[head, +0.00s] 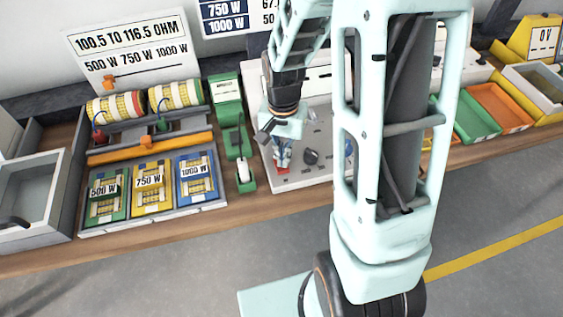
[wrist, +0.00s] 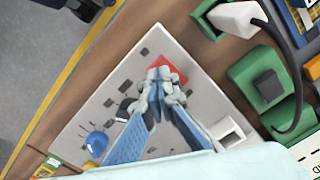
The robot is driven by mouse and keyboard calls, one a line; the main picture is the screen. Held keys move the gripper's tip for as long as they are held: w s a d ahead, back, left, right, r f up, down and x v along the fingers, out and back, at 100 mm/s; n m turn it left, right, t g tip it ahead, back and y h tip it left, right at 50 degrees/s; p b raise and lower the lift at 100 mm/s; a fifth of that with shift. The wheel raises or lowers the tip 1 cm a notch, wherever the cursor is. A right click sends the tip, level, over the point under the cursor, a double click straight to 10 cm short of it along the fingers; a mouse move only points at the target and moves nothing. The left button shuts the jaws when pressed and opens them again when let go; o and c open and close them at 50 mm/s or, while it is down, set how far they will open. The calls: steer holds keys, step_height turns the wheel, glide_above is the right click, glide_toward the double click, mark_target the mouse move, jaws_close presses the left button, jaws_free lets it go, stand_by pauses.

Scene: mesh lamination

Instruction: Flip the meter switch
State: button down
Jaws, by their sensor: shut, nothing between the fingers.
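A light grey panel (head: 300,178) lies on the bench and also fills the middle of the wrist view (wrist: 88,112). A red part (wrist: 180,70) sits on it, with a matching red patch in the head view (head: 281,168). A black knob or switch (wrist: 125,107) and a blue knob (wrist: 97,142) are on the same panel. Which of these is the meter switch, I cannot tell. My gripper (wrist: 163,76) is shut and empty, pointing down with its fingertips over or against the red part. The fingers partly hide it, and contact is unclear.
A green stand with a white-tipped tool (head: 243,172) and its black cable are just left of the panel. Further left is a tray with green, yellow and blue wattage cards (head: 152,189). Green and orange bins (head: 500,108) stand right of my arm.

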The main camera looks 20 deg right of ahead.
steer(key=shift+f+b, duration=0.95)
steer(key=shift+f, duration=0.2)
stand_by(0.4)
steer(key=shift+r, duration=0.1)
steer(key=shift+r+p, duration=2.7)
steer(key=shift+r, duration=0.8)
